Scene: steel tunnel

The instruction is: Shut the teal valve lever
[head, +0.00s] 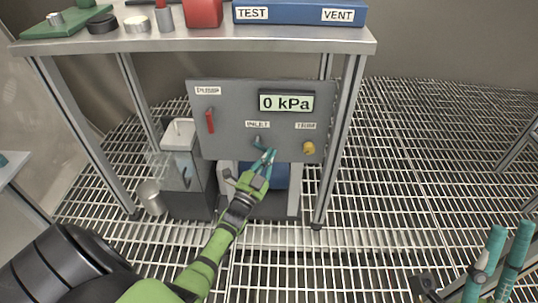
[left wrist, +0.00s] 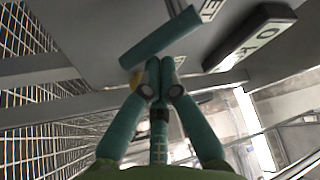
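The teal valve lever (head: 258,145) is on the grey panel under its middle label, below the display. In the head view my left gripper (head: 270,153) is right at it and partly hides it. In the left wrist view the lever (left wrist: 160,39) is a teal bar slanting across, just beyond the fingertips. My left gripper (left wrist: 159,63) has its teal fingertips together, at or touching the lever's underside; nothing shows held between them. My right gripper (head: 510,228) is at the lower right, fingers apart and empty, away from the panel.
The grey panel (head: 230,130) also carries a red lever (head: 210,121), a yellow knob (head: 309,147) and a display (head: 286,102) reading 0 kPa. A bench top (head: 200,40) with several items overhangs it. Bench legs (head: 346,120) flank the panel. Open grating floor (head: 420,150) lies to the right.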

